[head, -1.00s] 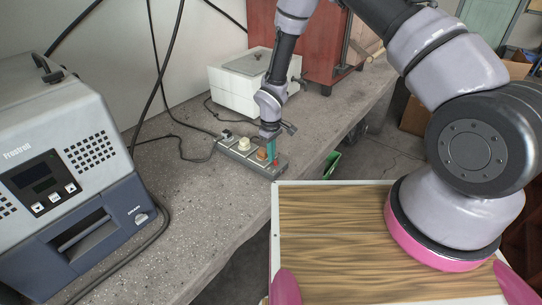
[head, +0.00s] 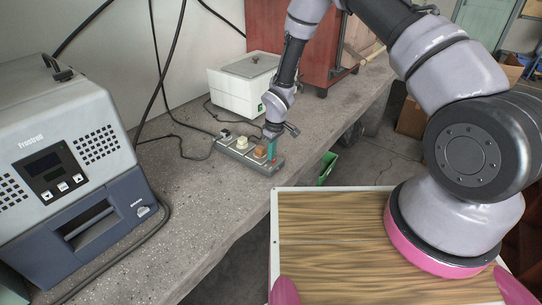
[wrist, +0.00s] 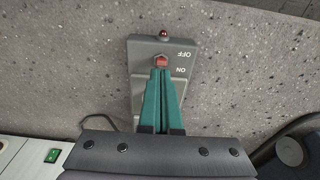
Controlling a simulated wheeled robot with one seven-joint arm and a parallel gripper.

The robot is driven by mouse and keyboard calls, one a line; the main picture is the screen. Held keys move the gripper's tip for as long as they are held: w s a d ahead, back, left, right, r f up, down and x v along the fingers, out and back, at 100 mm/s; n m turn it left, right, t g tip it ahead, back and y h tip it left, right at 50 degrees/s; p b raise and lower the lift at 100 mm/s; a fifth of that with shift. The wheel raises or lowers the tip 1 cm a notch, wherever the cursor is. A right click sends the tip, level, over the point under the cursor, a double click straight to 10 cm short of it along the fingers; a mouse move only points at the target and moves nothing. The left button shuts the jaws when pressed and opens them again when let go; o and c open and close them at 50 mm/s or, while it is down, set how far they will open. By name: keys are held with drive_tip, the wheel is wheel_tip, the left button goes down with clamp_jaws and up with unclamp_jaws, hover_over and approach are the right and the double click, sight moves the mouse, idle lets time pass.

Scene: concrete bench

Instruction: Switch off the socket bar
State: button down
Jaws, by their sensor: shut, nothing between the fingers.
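The grey socket bar (head: 232,153) lies on the concrete bench, with a cream plug (head: 242,143) and a brown plug (head: 260,152) in it. In the wrist view, the bar's end (wrist: 147,48) carries a red switch (wrist: 162,61) with the labels OFF and ON beside it. A small dark red lamp (wrist: 164,34) sits at the tip of the bar. My gripper (head: 272,157) points down over the switch end. Its teal fingers (wrist: 161,73) are shut and empty, with their tips right by the switch on the ON side. I cannot tell whether they touch it.
A grey Frostroll machine (head: 70,155) stands at the left. A white box (head: 238,90) with a green switch (wrist: 52,155) is behind the bar, before a red cabinet (head: 290,35). Black cables run across the bench's left part. The bench's right edge is close to the bar.

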drive_tip(key=shift+r, duration=0.1)
drive_tip(key=shift+r, duration=0.7)
